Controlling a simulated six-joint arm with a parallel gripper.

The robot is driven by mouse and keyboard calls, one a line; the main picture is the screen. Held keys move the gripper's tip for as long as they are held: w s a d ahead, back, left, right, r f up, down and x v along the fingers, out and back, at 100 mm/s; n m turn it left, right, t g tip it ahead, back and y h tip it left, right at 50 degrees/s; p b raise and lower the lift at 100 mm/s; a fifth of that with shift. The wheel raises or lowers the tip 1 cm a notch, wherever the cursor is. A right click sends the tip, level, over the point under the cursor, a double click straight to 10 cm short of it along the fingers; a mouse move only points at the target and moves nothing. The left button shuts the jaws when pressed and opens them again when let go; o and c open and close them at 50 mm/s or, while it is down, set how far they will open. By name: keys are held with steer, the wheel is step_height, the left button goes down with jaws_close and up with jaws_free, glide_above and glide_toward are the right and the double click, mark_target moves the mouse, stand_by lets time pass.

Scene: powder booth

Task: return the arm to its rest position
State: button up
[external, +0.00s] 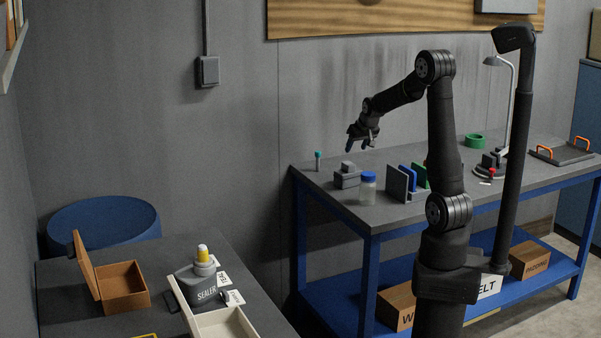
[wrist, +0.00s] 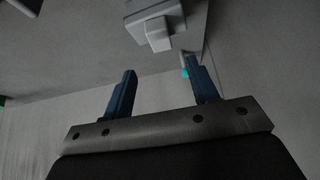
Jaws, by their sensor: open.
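My arm rises from its base at the right of the external view, bends at the elbow and reaches left. My gripper (external: 361,141) hangs in the air above the left end of the blue-framed workbench (external: 330,204), tilted downward and apart from everything. In the wrist view my gripper (wrist: 159,86) shows two blue fingers spread wide, with nothing between them. A grey block-shaped fixture (wrist: 158,28) shows beyond the fingers, and a small teal-capped item (wrist: 185,73) shows beside the right finger.
On the workbench stand a teal-capped vial (external: 318,161), a grey fixture (external: 347,176), a blue-lidded jar (external: 367,189), upright panels (external: 398,184), green tape (external: 474,140), a lamp (external: 511,88) and a tray (external: 560,153). A nearer table holds an open wooden box (external: 123,288) and a sealer bottle (external: 202,281).

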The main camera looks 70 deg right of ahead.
mark_target(349, 163)
steer(key=x, duration=1)
steer(key=shift+s, duration=0.1)
steer(key=shift+a, duration=0.1)
steer(key=shift+r, duration=0.15)
